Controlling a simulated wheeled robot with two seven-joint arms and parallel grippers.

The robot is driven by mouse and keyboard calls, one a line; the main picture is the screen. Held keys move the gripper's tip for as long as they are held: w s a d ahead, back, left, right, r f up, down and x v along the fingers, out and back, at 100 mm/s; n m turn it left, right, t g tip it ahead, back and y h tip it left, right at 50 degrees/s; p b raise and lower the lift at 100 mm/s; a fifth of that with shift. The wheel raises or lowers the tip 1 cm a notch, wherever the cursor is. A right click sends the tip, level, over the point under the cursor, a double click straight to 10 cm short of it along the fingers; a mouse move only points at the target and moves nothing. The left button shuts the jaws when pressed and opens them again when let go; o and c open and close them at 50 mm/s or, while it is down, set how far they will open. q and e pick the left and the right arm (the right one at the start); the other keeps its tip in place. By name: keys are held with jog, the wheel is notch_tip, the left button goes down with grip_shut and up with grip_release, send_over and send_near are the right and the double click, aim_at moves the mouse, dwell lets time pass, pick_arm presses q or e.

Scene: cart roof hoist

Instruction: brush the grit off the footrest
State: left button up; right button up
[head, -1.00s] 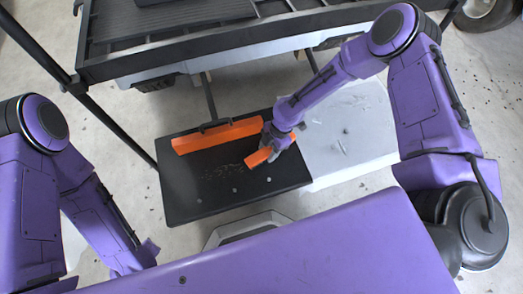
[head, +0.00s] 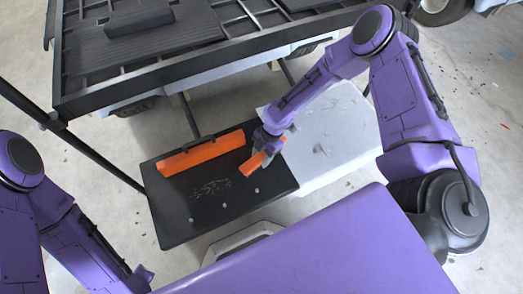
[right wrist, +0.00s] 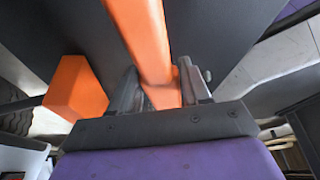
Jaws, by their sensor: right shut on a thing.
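The footrest (head: 175,222) is a flat black panel low at the middle of the head view. My right gripper (head: 266,148) is over the footrest's right part, shut on an orange bar-shaped handle (head: 251,164), probably the brush. No bristles show. In the right wrist view the orange handle (right wrist: 143,40) runs up from between the two fingers. My left arm is at the lower left. Its end (head: 140,278) is partly hidden by my body, and its fingers cannot be made out.
An orange bar (head: 200,154) stands along the footrest's far edge. A pale panel (head: 335,135) adjoins the footrest on the right. The dark cart roof (head: 215,55) is above it in the picture, with a black post (head: 85,145) at left. Dark bits lie on the floor at right.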

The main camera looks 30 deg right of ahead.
notch_tip(320, 180, up, 7)
jog(key=p, duration=0.5)
jog(key=shift+r, duration=0.1)
jog(key=shift+s, duration=0.1)
